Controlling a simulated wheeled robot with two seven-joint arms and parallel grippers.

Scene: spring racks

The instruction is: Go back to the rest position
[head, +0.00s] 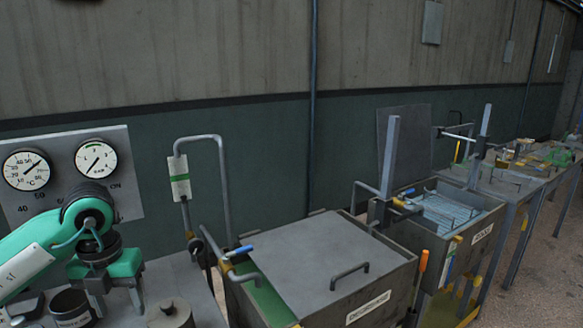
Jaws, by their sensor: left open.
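My left arm comes in from the left edge, green and white with dark joints. My left gripper (118,300) hangs over the grey bench top in front of the gauge panel, its fingers pointing down. Its jaws are open, and I see nothing held between them. A dark round cup (72,308) stands to the left of the fingers and a lidded grey pot (170,314) to their right. The gripper appears apart from both. My right gripper is not in view.
A panel with two dials (62,170) stands behind my left arm. A bent pipe (203,137) with a tag rises to the right. A lidded tank (335,262) and an open tank (440,222) follow, then a long bench (510,183) with clutter. Gravel floor shows at the right.

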